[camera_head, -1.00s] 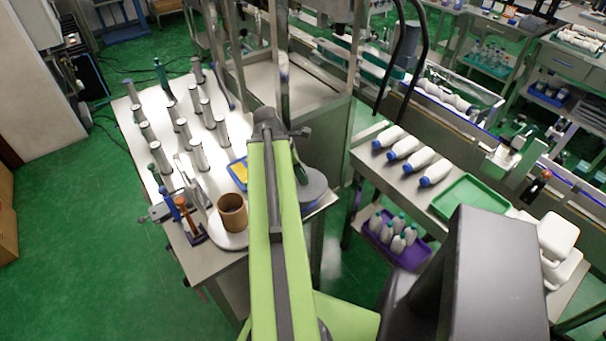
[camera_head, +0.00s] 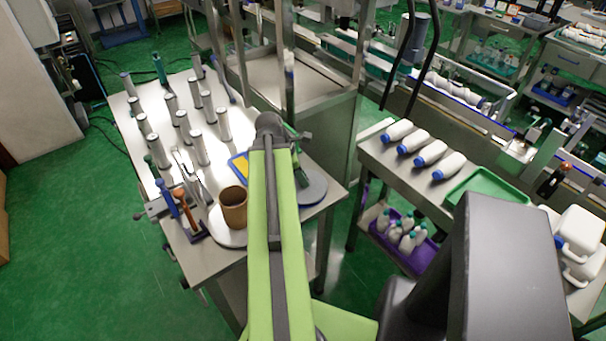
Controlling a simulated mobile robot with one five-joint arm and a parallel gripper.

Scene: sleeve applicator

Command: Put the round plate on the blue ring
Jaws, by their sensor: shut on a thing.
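The round plate (camera_head: 315,187) is a flat grey disc at the right end of the steel table, partly hidden by my green arm. A thin blue edge, seemingly the blue ring (camera_head: 318,203), shows along its lower right side. I cannot tell whether the plate rests on the ring or is just above it. My gripper (camera_head: 301,176) is at the plate's near-left part, seen from behind and mostly covered by my arm. It is shut on the plate; the fingertips are not clear.
A brown cup (camera_head: 233,208) stands on a white disc (camera_head: 226,234) left of my arm. A blue tray with yellow content (camera_head: 239,165) lies behind it. Several upright grey cylinders (camera_head: 198,147) fill the table's left. Another table with white bottles (camera_head: 431,153) is on the right.

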